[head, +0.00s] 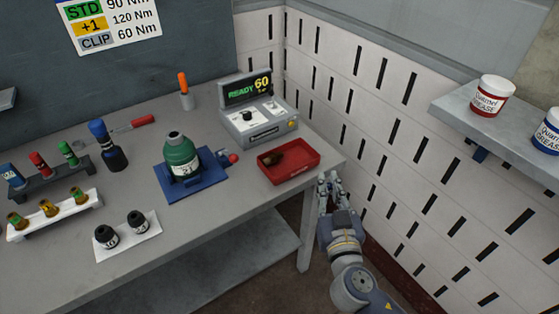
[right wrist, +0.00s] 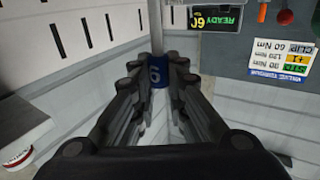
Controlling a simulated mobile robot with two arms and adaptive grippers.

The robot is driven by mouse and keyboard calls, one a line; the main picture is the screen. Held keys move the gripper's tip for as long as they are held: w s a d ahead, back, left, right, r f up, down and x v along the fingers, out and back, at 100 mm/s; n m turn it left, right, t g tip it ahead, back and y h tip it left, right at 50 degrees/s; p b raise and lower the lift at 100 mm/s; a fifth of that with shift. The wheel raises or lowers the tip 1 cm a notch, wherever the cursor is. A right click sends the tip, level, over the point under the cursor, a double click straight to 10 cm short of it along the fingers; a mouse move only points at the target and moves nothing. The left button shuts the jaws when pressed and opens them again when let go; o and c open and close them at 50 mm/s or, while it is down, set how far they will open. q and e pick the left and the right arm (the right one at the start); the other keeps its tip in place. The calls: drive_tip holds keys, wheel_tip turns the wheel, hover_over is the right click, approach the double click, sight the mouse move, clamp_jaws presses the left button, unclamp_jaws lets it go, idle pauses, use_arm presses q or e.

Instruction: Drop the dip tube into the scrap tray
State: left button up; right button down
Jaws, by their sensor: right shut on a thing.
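The red scrap tray (head: 297,170) sits at the right end of the grey bench, with a small dark brown piece (head: 276,159) lying in it. My right gripper (head: 328,180) is just off the bench's right edge, to the right of and a little below the tray in the head view. My left gripper is not in view.
A green cylinder (head: 181,158) stands in a blue fixture left of the tray. A torque controller (head: 256,117) is behind the tray. A slotted white wall (head: 400,130) and a shelf with tubs (head: 491,97) are on the right. Racks with small parts stand at left.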

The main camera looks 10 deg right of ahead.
drive_tip(key=w+a+r+h, duration=0.1)
drive_tip(key=w+r, duration=0.1)
drive_tip(key=w, duration=0.8)
drive_tip(key=w+a+r, duration=0.2)
drive_tip(key=w+r, duration=0.1)
drive_tip(key=w, duration=0.6)
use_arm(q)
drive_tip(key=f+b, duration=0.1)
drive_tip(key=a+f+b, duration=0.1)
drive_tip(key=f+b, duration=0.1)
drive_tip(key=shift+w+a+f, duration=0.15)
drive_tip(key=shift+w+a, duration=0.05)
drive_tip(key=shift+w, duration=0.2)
use_arm(e)
drive_tip(key=shift+m, duration=0.4)
drive_tip(key=f, duration=0.5)
drive_tip(key=shift+w+d+f, duration=0.2)
drive_tip(key=shift+w+f, duration=0.05)
drive_tip(key=shift+f, duration=0.15)
drive_tip(key=c, duration=1.5)
unclamp_jaws()
drive_tip(key=shift+c, duration=0.2)
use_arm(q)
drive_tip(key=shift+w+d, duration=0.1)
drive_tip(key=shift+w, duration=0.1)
